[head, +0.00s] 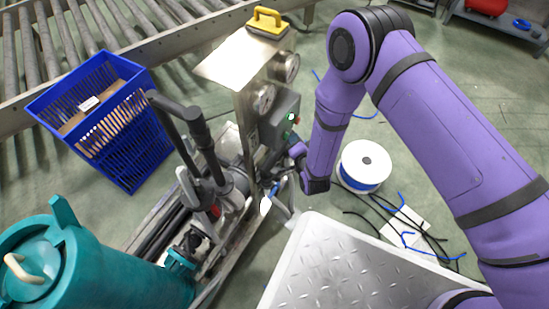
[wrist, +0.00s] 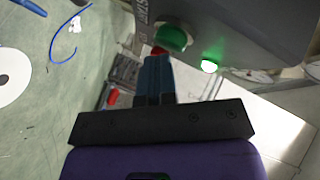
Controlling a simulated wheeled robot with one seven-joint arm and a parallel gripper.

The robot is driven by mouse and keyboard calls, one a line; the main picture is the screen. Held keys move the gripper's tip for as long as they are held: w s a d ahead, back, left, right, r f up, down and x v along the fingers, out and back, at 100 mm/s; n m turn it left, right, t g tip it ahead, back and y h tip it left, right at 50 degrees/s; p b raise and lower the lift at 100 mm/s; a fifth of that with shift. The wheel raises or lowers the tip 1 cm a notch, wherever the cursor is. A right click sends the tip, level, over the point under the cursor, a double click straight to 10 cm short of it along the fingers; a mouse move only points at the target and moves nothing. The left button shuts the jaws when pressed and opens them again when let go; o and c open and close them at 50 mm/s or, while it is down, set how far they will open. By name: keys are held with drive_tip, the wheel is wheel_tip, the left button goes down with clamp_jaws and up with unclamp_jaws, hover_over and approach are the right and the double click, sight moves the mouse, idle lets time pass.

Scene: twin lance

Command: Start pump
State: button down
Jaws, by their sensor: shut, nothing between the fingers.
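The pump's grey control box (head: 279,121) stands beside the gauges on the skid; its underside and face also fill the top of the wrist view (wrist: 240,25). A large green button (wrist: 172,38) projects from it, with a red part (wrist: 159,50) beside it. A green lamp (wrist: 209,66) glows to the right; a bright green spot also shows on the box in the head view (head: 291,117). My gripper (wrist: 157,60) is shut and empty, its blue fingertips right at the green button's lower edge. I cannot tell whether they touch it. In the head view the fingertips are mostly hidden.
A steel panel with gauges (head: 264,99) and a yellow-handled item (head: 266,22) rises beside the box. A teal tank (head: 100,262), blue crate (head: 122,125) and diamond-plate surface (head: 340,275) surround the skid. A white cable spool (head: 365,165) and loose cables lie on the floor.

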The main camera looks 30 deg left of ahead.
drive_tip(key=shift+d, duration=0.25)
drive_tip(key=d, duration=0.6)
drive_tip(key=shift+s, duration=0.25)
drive_tip(key=shift+r, duration=0.1)
idle(0.5)
